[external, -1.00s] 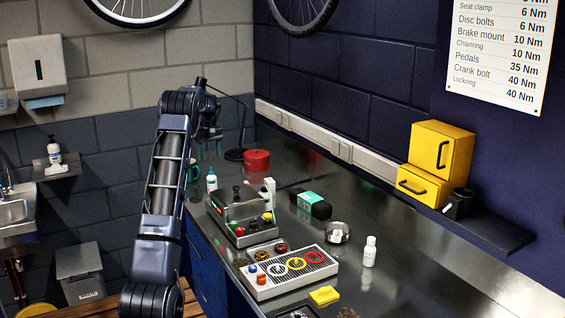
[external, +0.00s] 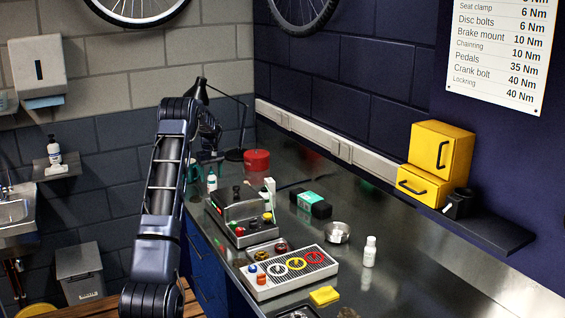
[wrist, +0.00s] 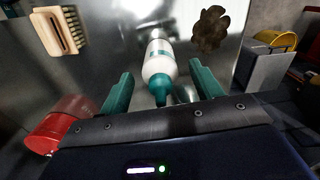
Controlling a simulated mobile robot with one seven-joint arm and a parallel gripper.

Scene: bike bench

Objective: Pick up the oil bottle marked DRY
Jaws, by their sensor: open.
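A white bottle with a teal cap (wrist: 159,68) is in the middle of the wrist view, its cap toward me. It stands on the bench's far left end in the external view (external: 212,181). Its label is not readable, so I cannot tell whether it says DRY. My gripper (wrist: 160,75) is open, one teal finger on each side of the bottle's line; I cannot tell how far the bottle lies between them. A second small white bottle with green (external: 270,187) stands farther right behind a metal box.
A red tin (wrist: 58,125), a wooden brush (wrist: 58,32) and a dark brown lump (wrist: 211,30) surround the bottle. A desk lamp (external: 236,154) stands close behind. A plain white bottle (external: 369,251), metal bowl (external: 336,233) and button panel (external: 286,272) are nearer the front.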

